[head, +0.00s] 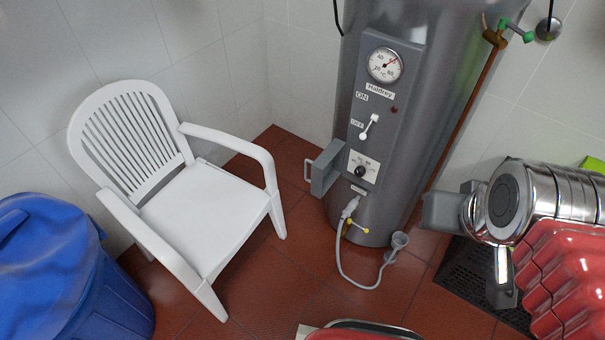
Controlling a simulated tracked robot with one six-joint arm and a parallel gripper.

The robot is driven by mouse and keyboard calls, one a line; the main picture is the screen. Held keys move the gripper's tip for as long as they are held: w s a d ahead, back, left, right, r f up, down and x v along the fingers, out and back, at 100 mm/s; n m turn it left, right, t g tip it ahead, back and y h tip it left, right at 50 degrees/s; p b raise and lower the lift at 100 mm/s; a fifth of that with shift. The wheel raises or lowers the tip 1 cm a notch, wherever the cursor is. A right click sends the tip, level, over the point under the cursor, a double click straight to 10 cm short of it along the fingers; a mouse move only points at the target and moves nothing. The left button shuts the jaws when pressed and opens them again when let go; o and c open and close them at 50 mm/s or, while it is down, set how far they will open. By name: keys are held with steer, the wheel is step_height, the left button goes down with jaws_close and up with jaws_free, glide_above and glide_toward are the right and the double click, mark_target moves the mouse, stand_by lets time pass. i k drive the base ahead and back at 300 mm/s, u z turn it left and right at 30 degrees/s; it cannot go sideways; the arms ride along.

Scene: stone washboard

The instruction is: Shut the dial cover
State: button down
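The dial cover (325,168) is a grey hinged flap with a handle on its left side. It stands open, swung out to the left of the lower dial (361,171). That dial has a dark knob on a white plate, low on the front panel of the grey boiler (436,110), and is uncovered. My gripper (468,235) is at the right, in front of the boiler's lower right side, well apart from the cover.
A white plastic chair (205,212) stands left of the boiler, near the cover. A blue lidded bin (65,270) is at the lower left. Red tiled floor lies clear before the boiler.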

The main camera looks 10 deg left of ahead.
mark_target(327, 168)
steer(key=k, duration=0.7)
steer(key=u, duration=0.4)
steer(key=i, duration=0.5)
steer(key=u, duration=0.6)
steer(key=i, duration=1.5)
steer(key=z, duration=0.6)
